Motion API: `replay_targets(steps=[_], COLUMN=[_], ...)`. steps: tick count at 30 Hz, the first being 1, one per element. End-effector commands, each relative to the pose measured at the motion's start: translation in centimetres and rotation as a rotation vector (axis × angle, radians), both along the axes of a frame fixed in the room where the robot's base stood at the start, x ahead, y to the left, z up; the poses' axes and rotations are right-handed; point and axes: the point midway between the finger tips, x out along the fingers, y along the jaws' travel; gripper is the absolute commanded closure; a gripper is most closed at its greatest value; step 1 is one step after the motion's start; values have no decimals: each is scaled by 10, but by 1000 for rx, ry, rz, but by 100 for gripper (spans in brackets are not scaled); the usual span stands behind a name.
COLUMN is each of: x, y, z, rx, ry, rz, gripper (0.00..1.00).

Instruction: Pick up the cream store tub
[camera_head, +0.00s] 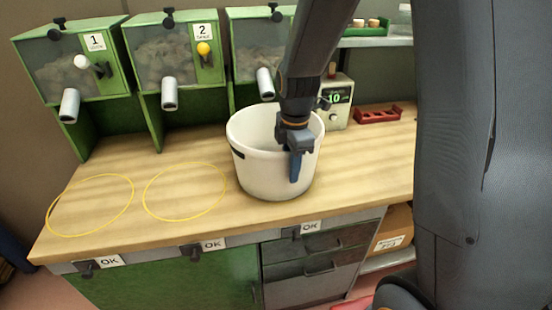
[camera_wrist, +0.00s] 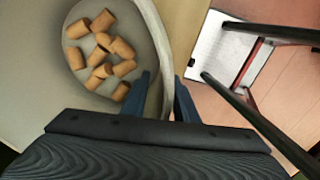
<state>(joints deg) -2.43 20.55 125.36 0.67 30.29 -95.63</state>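The cream store tub (camera_head: 262,172) stands upright on the wooden bench, a wide white bucket with a dark mark on its left side. My gripper (camera_head: 295,165) is at the tub's near right rim, pointing down. In the wrist view, my gripper (camera_wrist: 163,95) has one finger inside the tub (camera_wrist: 158,45) and one outside, with the wall between them. The fingers are apart and I see no clear grip on the wall. Several cork stoppers (camera_wrist: 102,45) lie in the bottom of the tub.
Green dispensers (camera_head: 165,65) with spouts line the back. Two yellow rings (camera_head: 185,191) mark clear bench to the left. The bench's front edge is close to the tub.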

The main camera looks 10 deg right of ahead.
Motion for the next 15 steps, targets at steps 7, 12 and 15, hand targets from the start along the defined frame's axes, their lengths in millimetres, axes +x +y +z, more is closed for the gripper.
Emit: replay_targets(steps=[7, 12, 15], x=[0, 0, 0], y=[0, 0, 0], z=[-2, -2, -2], rx=[0, 0, 0], ry=[0, 0, 0], rz=[0, 0, 0], gripper=[74, 99, 100])
